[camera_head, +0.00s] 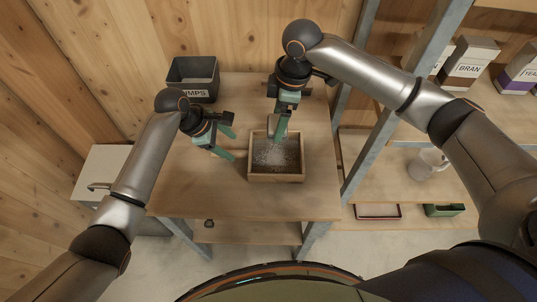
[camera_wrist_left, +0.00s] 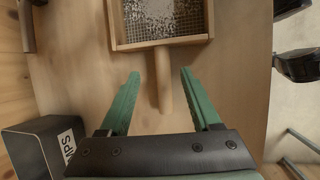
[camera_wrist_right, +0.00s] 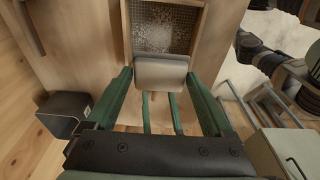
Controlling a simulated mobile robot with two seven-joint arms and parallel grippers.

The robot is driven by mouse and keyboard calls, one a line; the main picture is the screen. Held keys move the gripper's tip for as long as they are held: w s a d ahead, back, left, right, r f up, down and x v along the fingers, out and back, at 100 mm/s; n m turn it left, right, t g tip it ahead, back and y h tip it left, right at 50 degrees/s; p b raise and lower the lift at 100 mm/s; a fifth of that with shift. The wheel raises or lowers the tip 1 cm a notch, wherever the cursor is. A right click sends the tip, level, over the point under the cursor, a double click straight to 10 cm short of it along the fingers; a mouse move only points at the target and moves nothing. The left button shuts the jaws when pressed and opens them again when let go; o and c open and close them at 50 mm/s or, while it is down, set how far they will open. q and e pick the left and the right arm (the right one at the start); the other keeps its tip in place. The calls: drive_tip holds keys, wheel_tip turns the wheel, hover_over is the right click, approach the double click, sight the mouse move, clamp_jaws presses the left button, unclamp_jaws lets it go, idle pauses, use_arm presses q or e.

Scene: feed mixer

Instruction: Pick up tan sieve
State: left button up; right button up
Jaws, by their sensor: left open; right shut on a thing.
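The tan sieve (camera_head: 276,177) is a square wooden frame with a mesh bottom, lying on the workbench with pale, grainy material in it. It also shows in the left wrist view (camera_wrist_left: 160,43), its round wooden handle (camera_wrist_left: 163,80) pointing toward my left gripper. My left gripper (camera_head: 232,145) is open beside the sieve's left side; in its wrist view the handle's end lies between the spread fingers, with gaps on both sides. My right gripper (camera_head: 277,135) is shut on a grey, blocky thing (camera_wrist_right: 160,72), perhaps a scoop, above the sieve's far edge. It hides part of the sieve.
A dark bin (camera_head: 194,77) with a partly hidden label stands at the workbench's back left. The workbench's front (camera_head: 245,200) is clear. Shelves to the right hold labelled bags (camera_head: 468,62), a clear jug (camera_head: 427,163) and a green tray (camera_head: 444,210). A metal upright (camera_head: 385,125) stands beside the bench.

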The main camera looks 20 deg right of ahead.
sight(238, 153)
use_arm(q)
drive_tip(key=x, duration=0.4)
drive_tip(key=shift+s+f, duration=0.15)
drive_tip(key=shift+f, duration=0.3)
clamp_jaws()
idle(1.1)
